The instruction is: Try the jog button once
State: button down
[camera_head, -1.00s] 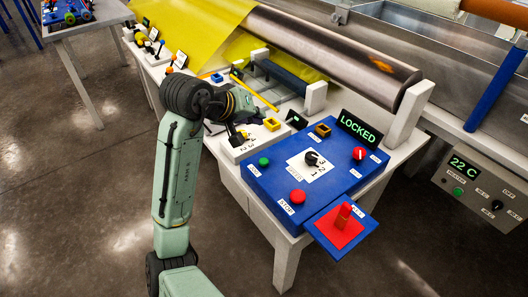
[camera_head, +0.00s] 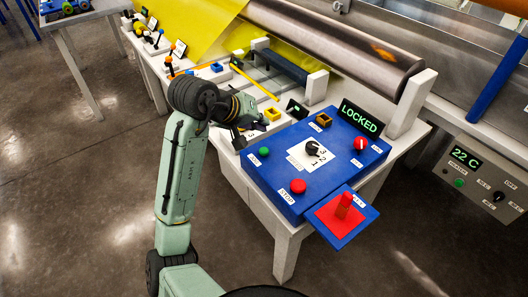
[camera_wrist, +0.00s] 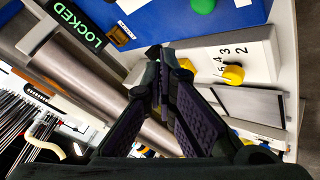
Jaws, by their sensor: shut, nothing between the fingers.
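The blue control panel (camera_head: 270,178) stands on the white bench, with a green button (camera_head: 264,152), a red button (camera_head: 298,186), a black numbered knob (camera_head: 312,148), a red knob (camera_head: 360,144) and a brown square-framed part (camera_head: 324,120). Its small labels are too blurred to tell which part is the jog button. The wrist view shows the green button (camera_wrist: 203,5) and brown part (camera_wrist: 121,36) at the top.
A display reading LOCKED (camera_head: 361,119) rises at the panel's back edge. A red post on a red plate (camera_head: 341,214) sticks out in front. A white box with a yellow knob (camera_wrist: 232,74) lies beside my fingers. The metal roller (camera_head: 340,45) runs behind.

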aim_at(261, 149)
notch_tip(261, 149, down, 4)
jog(key=shift+r+b, duration=0.15)
jog(key=shift+b, duration=1.1)
jog(key=shift+f+b, duration=0.4)
jog(key=shift+f, duration=0.45)
jog(key=shift+f, duration=0.15)
jog(key=shift+f, duration=0.3)
jog(key=shift+f+b, duration=0.45)
jog(key=shift+f, duration=0.1)
jog(key=shift+r, duration=0.1)
dwell(0.3)
jog(key=shift+r+p, duration=0.85)
jog(key=shift+p, duration=0.15)
jog(key=shift+r, duration=0.1)
